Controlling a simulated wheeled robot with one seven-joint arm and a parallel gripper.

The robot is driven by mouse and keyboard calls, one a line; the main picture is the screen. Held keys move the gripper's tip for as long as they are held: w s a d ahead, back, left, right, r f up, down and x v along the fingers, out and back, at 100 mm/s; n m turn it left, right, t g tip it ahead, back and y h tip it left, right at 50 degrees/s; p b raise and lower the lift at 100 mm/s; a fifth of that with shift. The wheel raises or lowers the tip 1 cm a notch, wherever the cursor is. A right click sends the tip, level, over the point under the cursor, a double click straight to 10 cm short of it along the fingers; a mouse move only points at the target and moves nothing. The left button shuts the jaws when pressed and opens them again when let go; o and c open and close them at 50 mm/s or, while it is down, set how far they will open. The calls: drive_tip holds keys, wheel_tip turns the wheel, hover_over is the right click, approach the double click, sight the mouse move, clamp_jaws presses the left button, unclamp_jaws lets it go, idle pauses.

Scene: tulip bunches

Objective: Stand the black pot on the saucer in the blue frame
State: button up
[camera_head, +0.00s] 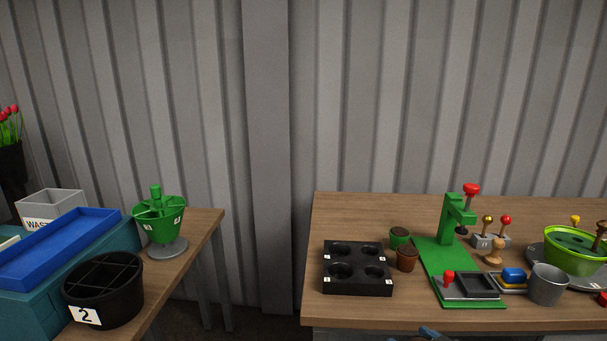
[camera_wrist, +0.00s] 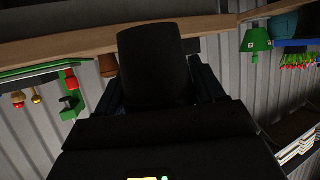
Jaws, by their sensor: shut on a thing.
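The wrist view shows a plain black pot (camera_wrist: 157,62) between the dark fingers of my gripper (camera_wrist: 160,92). My gripper is shut on it, and the pot hides most of the fingers. The wrist picture is turned over, with the table edge at its top. I cannot make out the held pot in the head view. I see no saucer in a blue frame in either view.
The right table (camera_head: 415,317) holds a black four-hole tray (camera_head: 357,288), small pots, a green press (camera_head: 447,235), a grey mug (camera_head: 547,284) and a green bowl (camera_head: 573,262). On the left stand a blue tray (camera_head: 60,245) and a divided black bucket (camera_head: 105,285). A gap separates the tables.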

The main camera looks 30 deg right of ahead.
drive_tip(key=w+a+f+y, duration=0.1)
drive_tip(key=w+a+f, duration=0.2)
drive_tip(key=a, duration=0.5)
drive_tip(key=w+a+f+n, duration=0.1)
drive_tip(key=w+a+f, duration=0.3)
drive_tip(key=a, duration=0.4)
drive_tip(key=shift+w+a+n+y, duration=0.3)
drive_tip(key=shift+w+a+y, duration=0.1)
drive_tip(key=shift+w, duration=0.2)
